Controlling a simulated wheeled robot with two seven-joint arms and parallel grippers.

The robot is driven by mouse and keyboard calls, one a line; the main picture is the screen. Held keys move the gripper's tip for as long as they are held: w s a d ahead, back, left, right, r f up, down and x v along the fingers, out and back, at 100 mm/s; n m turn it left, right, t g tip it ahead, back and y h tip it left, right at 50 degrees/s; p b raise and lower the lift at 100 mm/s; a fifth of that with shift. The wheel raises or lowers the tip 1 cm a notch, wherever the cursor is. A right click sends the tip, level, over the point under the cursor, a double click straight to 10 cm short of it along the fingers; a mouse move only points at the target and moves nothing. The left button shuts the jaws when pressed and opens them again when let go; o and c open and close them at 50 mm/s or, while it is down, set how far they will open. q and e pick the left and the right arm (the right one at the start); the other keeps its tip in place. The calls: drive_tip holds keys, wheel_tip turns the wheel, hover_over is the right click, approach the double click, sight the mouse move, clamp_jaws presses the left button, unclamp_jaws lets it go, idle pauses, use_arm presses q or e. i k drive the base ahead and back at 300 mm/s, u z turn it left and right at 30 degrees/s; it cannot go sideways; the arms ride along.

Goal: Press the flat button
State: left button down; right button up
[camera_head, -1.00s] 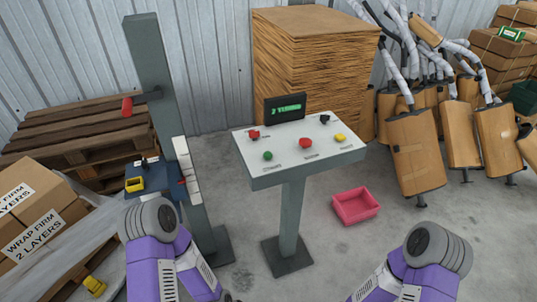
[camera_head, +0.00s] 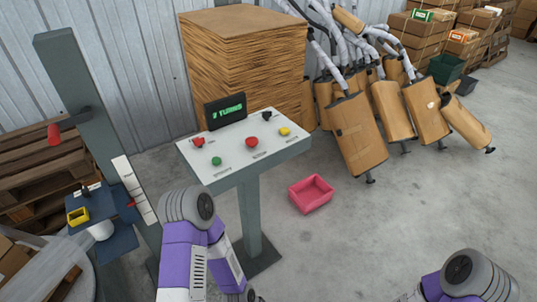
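The control panel (camera_head: 215,168) is a white sloped top on a grey post, left of centre. It carries a green button (camera_head: 218,161) at front left, a larger red button (camera_head: 252,143) in the middle and a yellow button (camera_head: 284,132) at right. A red control (camera_head: 198,141) and a black control (camera_head: 267,117) sit along its back. Which button is flat is hard to tell at this size. My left purple arm shows in front of the panel's post and my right arm at the lower right corner. Neither gripper's fingers show; both lie beyond the bottom edge.
A small screen (camera_head: 225,111) stands behind the panel. A grey post (camera_head: 85,100) with a red handle and a blue shelf (camera_head: 112,240) stand at left. A pink bin (camera_head: 311,194) lies on the floor. Wrapped mufflers (camera_head: 356,135) lean behind. Floor at right is clear.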

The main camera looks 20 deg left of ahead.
sight(216, 160)
drive_tip(key=z, duration=1.25)
drive_tip(key=i, duration=1.5)
drive_tip(key=u, duration=3.05)
drive_tip(key=k, duration=0.5)
drive_tip(key=u, duration=0.35)
drive_tip(key=i, duration=0.75)
drive_tip(key=z, duration=0.35)
